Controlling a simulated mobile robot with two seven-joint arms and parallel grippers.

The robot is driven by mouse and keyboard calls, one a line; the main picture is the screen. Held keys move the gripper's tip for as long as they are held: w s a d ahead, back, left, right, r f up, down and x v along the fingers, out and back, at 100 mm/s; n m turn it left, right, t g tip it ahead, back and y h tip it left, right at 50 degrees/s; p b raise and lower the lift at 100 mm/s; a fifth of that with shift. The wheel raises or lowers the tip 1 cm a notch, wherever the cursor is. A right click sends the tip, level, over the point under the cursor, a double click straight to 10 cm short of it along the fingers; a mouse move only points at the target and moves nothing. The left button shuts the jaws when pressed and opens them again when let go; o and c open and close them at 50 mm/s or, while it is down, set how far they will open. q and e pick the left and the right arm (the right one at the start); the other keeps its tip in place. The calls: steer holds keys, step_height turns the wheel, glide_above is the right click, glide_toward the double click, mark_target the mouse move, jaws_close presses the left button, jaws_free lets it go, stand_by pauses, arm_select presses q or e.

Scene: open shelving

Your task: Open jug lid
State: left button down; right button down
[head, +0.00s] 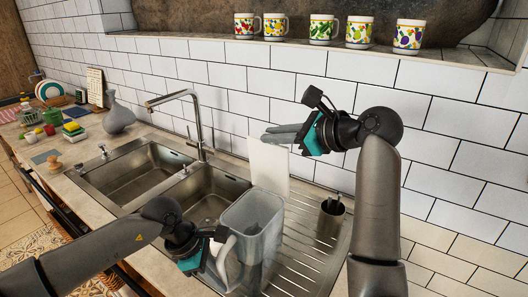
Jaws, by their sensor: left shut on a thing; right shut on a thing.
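The clear jug (262,225) stands upright on the ribbed steel drainboard, its white handle (226,262) toward me at the left. My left gripper (210,260) is shut on the jug handle. A flat white panel, which looks like the jug lid (268,168), stands nearly upright above the jug's far side. I cannot tell whether its lower edge is joined to the jug. My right gripper (285,135) is at the panel's upper right edge, shut on the lid; the exact contact is partly hidden.
A steel double sink (150,170) with a tall faucet (192,115) lies left of the jug. A dark metal cup (330,217) stands on the drainboard to the right. Several patterned mugs (322,30) line the ledge above. A grey vase (117,115) stands at the far left.

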steer(key=shift+w+d+f+m+g+y, duration=0.15)
steer(key=shift+w+d+m+g, duration=0.2)
steer(key=shift+w+d+m, duration=0.4)
steer(key=shift+w+d+f+m+g+y, duration=0.15)
steer(key=shift+w+d+m+g, duration=0.3)
steer(key=shift+w, duration=0.6)
steer(key=shift+d, duration=0.1)
steer(key=c, duration=1.3)
jaws_free()
steer(key=shift+r, duration=0.1)
steer(key=v, duration=1.2)
steer(key=shift+s, duration=0.15)
steer(key=shift+o, duration=0.2)
